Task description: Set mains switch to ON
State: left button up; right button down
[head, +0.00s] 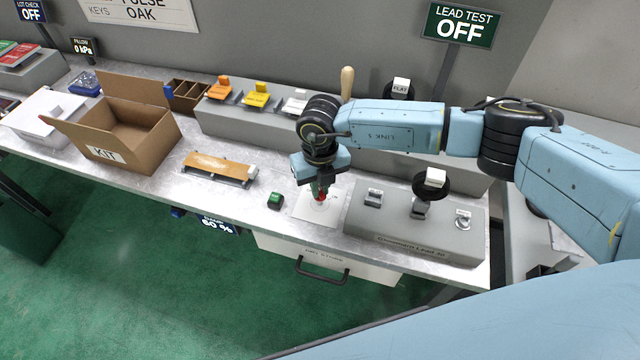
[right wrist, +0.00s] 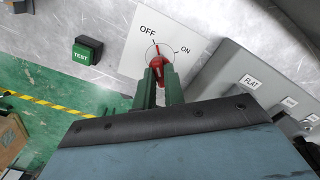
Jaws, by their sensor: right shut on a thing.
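The mains switch is a red rotary handle (right wrist: 157,68) on a white plate (right wrist: 133,62) lettered OFF and ON, set on the metal bench top. In the right wrist view OFF is at the upper left of the dial and ON at the right. My right gripper (right wrist: 159,84) is shut on the red handle from above, its dark green fingers on either side. The handle's exact pointing is partly hidden by the fingers. In the head view the right gripper (head: 320,190) reaches down onto the plate (head: 306,207). The left gripper is not in view.
A green TEST button (head: 275,201) sits left of the plate. A grey control box (head: 400,228) with small switches stands close on the right. A sign (head: 459,27) reads LEAD TEST OFF.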

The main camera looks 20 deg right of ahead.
jog(key=m, duration=0.4)
jog(key=shift+r+p, duration=0.1)
jog(key=shift+p, duration=0.3)
jog(key=m+p, duration=0.1)
jog(key=m, duration=0.3)
jog(key=m+p, duration=0.2)
jog(key=m, duration=0.2)
jog(key=shift+w+m+p, duration=0.1)
jog(key=shift+m+p, duration=0.8)
jog(key=shift+m, duration=1.3)
jog(key=c, duration=1.5)
grip_release()
